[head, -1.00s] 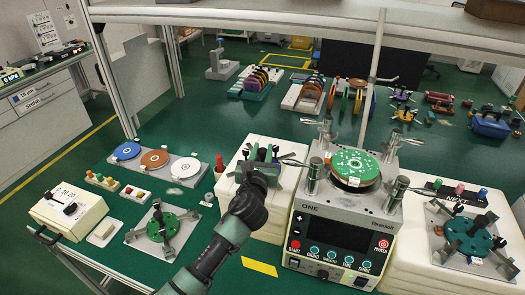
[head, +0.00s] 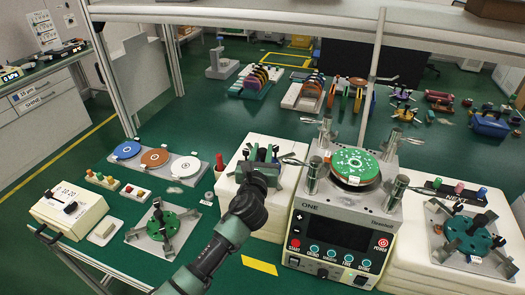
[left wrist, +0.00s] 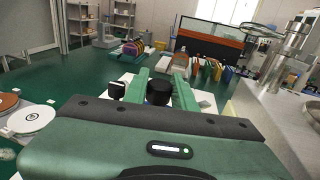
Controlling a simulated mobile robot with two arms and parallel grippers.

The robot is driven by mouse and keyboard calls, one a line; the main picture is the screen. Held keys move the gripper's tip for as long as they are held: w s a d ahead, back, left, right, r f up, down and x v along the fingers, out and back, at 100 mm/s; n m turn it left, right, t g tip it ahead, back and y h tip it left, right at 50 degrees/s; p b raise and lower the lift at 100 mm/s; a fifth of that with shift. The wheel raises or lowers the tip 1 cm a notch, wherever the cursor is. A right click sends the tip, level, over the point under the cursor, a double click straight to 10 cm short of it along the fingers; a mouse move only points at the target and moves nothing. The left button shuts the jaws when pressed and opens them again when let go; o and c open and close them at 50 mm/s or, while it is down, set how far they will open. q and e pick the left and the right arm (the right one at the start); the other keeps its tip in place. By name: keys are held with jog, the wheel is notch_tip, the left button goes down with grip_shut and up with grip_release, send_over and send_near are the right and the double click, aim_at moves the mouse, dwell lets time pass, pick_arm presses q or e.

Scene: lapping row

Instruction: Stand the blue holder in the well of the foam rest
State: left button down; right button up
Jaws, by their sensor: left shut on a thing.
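My left gripper (head: 262,155) is over the white foam block (head: 228,195) left of the lapping machine. In the left wrist view its green fingers (left wrist: 160,85) are shut on a black-topped round thing (left wrist: 159,92). My right gripper is not in view.
The lapping machine (head: 338,240) with a green disc (head: 354,163) stands close to the right of my gripper. A tray (head: 186,178) of blue, brown and white discs and a green fixture (head: 166,224) lie left. More foam (head: 425,272) is at right.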

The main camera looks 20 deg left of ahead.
pick_arm(q)
jog(key=shift+f+b, duration=0.6)
jog(key=shift+f, duration=0.2)
jog(key=c, duration=1.1)
grip_release()
jog(key=shift+o, duration=0.2)
jog(key=shift+f, duration=0.15)
jog(key=shift+s+d+r+b, duration=0.1)
jog(key=shift+s+d, duration=0.1)
jog(key=shift+s, duration=1.1)
jog(key=shift+s+d+r+b, duration=0.15)
jog(key=shift+s+d, duration=0.1)
jog(key=shift+s, duration=1.05)
jog(key=shift+s+d+r+b, duration=0.1)
jog(key=shift+s+d, duration=0.1)
jog(key=shift+s, duration=1.1)
jog(key=shift+f, duration=0.1)
